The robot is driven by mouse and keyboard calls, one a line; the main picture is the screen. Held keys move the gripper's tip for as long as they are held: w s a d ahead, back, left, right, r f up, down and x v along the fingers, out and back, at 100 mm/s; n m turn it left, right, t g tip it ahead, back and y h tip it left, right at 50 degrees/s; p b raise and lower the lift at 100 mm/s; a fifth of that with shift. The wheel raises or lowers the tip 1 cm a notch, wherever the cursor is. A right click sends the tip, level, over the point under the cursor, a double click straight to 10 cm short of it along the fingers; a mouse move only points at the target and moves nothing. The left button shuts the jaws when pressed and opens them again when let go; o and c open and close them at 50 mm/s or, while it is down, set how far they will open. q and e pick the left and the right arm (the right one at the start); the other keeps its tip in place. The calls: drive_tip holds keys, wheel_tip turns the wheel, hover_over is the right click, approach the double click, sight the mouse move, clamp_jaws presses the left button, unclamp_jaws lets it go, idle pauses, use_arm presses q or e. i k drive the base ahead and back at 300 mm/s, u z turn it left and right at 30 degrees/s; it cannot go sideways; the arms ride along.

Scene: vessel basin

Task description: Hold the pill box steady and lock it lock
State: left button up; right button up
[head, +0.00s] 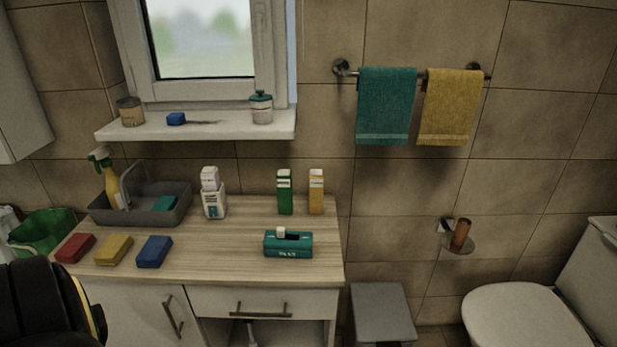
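The pill box (288,246) looks to be the teal box near the front right of the wooden counter, with pale lettering on its front. A small white piece, perhaps the lock, sits on its top left beside a dark strip or slot. It is too small to tell whether it is locked. Neither gripper shows in the head view, and nothing touches the box. A black rounded part with a yellow edge at the lower left seems to be mine.
The counter (215,252) is clear around the box. Red (75,248), yellow (114,250) and blue (154,252) blocks lie at left front. A grey caddy (165,212), white bottle (213,195), green carton (284,192) and yellow carton (316,192) stand behind.

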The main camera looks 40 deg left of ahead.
sight(280, 230)
drive_tip(key=u, duration=0.85)
drive_tip(key=i, duration=1.05)
drive_tip(key=u, duration=1.1)
